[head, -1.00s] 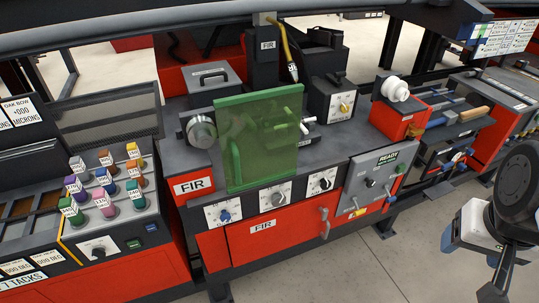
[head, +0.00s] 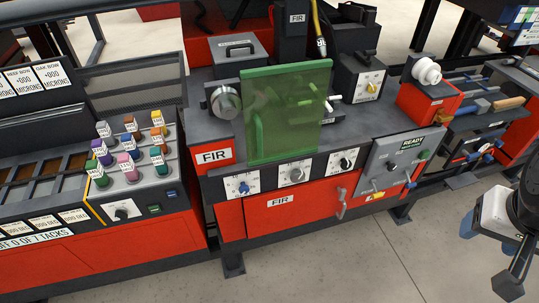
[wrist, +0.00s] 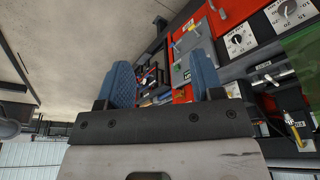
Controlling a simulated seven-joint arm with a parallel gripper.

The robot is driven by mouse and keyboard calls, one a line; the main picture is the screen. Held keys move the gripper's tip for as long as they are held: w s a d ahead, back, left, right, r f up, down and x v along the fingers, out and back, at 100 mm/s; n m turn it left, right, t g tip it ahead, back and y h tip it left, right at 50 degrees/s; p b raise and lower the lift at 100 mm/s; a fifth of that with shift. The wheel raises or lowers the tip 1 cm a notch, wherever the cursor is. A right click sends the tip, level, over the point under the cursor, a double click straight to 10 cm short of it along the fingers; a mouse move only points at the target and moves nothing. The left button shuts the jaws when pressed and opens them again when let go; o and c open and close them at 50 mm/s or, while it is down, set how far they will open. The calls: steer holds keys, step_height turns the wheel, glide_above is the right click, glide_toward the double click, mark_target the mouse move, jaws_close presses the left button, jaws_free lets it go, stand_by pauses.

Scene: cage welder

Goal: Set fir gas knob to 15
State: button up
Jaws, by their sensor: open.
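The FIR station's front panel carries three dials on white plates: a blue knob (head: 244,187), a grey knob (head: 296,175) and a black knob (head: 345,163). A yellow knob (head: 372,88) sits on a dark box on the bench top. The dial lettering is too small to tell which one is gas. The wrist view shows the black knob (wrist: 238,40) and the grey knob (wrist: 284,10) at upper right, seen turned. My gripper (wrist: 163,80) is open and empty, its blue fingers apart. It hangs over the floor right of the station, away from every knob.
A green see-through screen (head: 287,112) stands above the dials. A grey READY panel (head: 393,163) with levers lies right of them, and a door handle (head: 342,203) sticks out below. A tack station (head: 130,205) stands at left. The floor (head: 370,260) in front is clear.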

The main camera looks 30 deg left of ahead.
steer(key=w+a+f+n+t+y, duration=0.2)
steer(key=w+a+f+n, duration=0.25)
steer(key=w+a, duration=0.4)
steer(key=w+a+f+n+t+y, duration=0.1)
steer(key=w+a+f+n+t, duration=0.25)
steer(key=w+a+f, duration=0.4)
steer(key=w+a+f+n+t+y, duration=0.1)
steer(key=a+f+n+y, duration=0.2)
steer(key=a, duration=0.6)
steer(key=w+a+f+n+t, duration=0.1)
steer(key=a+f+n, duration=0.35)
steer(key=a, duration=0.45)
steer(key=n+t+y, duration=0.3)
steer(key=n+y, duration=0.4)
steer(key=n, duration=0.2)
glide_toward(245, 191)
steer(key=x, duration=0.3)
steer(key=shift+r+m+g, duration=0.1)
steer(key=shift+m+g, duration=0.15)
steer(key=shift+x, duration=3.8)
steer(key=shift+c, duration=0.3)
